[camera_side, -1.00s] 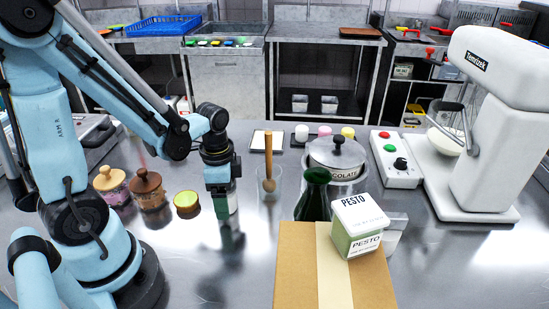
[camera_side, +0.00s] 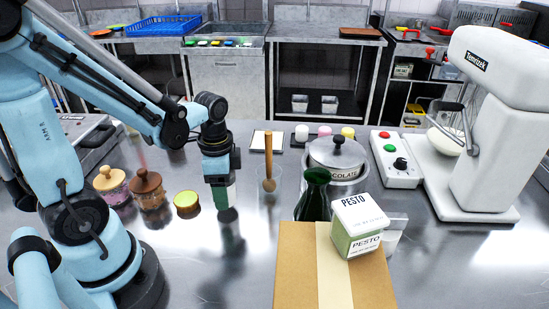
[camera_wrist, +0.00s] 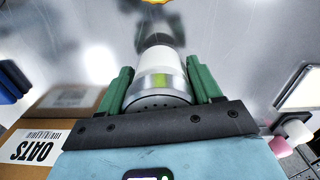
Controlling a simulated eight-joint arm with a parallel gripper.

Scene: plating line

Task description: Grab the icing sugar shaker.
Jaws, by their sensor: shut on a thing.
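The icing sugar shaker (camera_wrist: 158,72) is a white cylinder with a silvery perforated top, seen in the wrist view between the green fingers. In the side view a slim part of its white body (camera_side: 232,195) shows beside a finger. My gripper (camera_side: 222,197) is shut on the shaker, and its fingers flank the shaker's sides in the wrist view (camera_wrist: 160,88). The shaker appears upright and a little above the shiny steel table, with a dark reflection below it.
A green bottle (camera_side: 314,195), a cardboard box (camera_side: 300,275) bearing a pesto tub (camera_side: 358,225), and a mixer (camera_side: 490,130) are right.

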